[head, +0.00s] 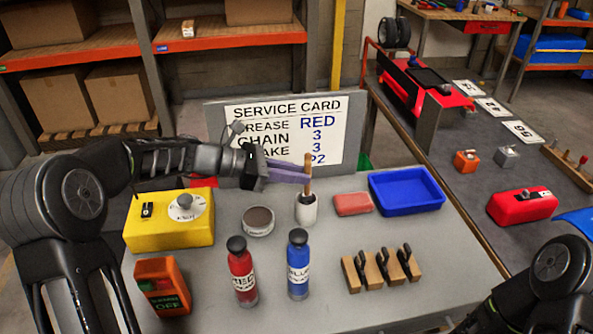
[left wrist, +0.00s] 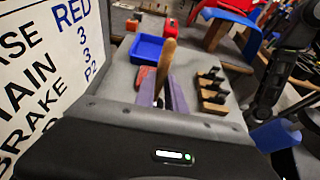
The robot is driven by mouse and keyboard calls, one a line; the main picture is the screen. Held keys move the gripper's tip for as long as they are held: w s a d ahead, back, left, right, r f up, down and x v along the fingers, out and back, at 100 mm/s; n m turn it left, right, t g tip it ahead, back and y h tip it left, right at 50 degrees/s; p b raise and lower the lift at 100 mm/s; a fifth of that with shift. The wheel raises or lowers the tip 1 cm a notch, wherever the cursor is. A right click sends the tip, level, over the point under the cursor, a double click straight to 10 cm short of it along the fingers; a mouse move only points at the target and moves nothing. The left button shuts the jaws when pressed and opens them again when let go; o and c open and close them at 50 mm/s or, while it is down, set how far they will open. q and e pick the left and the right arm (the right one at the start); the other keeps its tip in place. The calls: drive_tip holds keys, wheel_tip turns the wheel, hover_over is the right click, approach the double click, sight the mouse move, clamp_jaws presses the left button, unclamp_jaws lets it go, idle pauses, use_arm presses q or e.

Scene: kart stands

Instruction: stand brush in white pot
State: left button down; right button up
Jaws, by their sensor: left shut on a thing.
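The brush, with a wooden handle (head: 308,175), stands nearly upright over the white pot (head: 306,213) on the grey table. Its lower end meets the pot's mouth; I cannot tell how deep it reaches inside. My left gripper (head: 305,176), with purple fingers, comes in from the left and is shut on the brush above the pot's rim. In the left wrist view the brush handle (left wrist: 167,58) rises between the purple fingers (left wrist: 163,93); the pot is hidden there. My right arm shows at the lower right, but its gripper is out of view.
A round tin (head: 258,222), a red block (head: 352,204) and a blue tray (head: 407,192) stand near the pot. Red (head: 242,275) and blue (head: 298,268) bottles stand in front. A yellow box (head: 170,232) is left, and the service card (head: 285,132) stands behind.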

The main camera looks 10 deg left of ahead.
use_arm(q)
drive_tip(key=shift+f, duration=0.15)
drive_tip(key=c, duration=1.3)
unclamp_jaws()
drive_tip(key=shift+b+v, duration=0.45)
drive_tip(key=shift+v, duration=3.45)
